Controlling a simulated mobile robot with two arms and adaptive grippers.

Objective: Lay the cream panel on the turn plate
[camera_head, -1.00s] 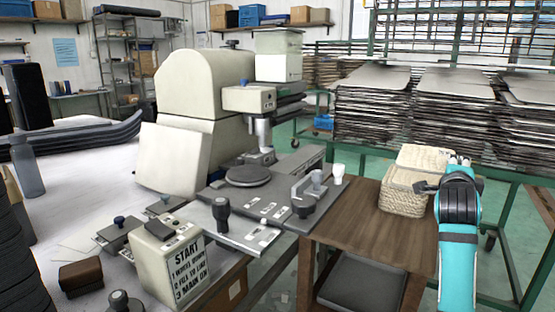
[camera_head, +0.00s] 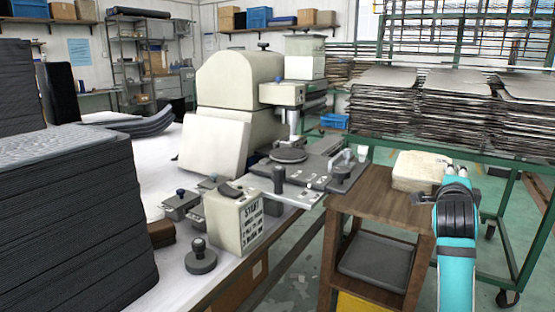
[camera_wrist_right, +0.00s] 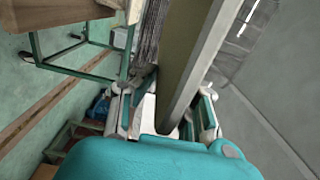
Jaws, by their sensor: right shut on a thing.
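My right gripper (camera_head: 428,195) is shut on a thick cream panel (camera_head: 420,168) at the right of the head view. The panel shows just above and left of the gripper, in front of the sheet stacks. In the right wrist view the panel (camera_wrist_right: 192,60) stands as a long slab between the fingers (camera_wrist_right: 165,115), with part hidden behind the gripper body. The turn plate (camera_head: 288,155) is a round dark grey disc under the machine's head, left of the gripper and apart from it. Its top looks bare. My left gripper is not in view.
A cream machine (camera_head: 225,85) stands behind the turn plate, with a cream slab (camera_head: 212,146) leaning on it. A START box (camera_head: 235,220) and dark knobs stand in front. A wooden cart (camera_head: 370,205) is right of the plate. A tall dark stack (camera_head: 80,220) fills the left.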

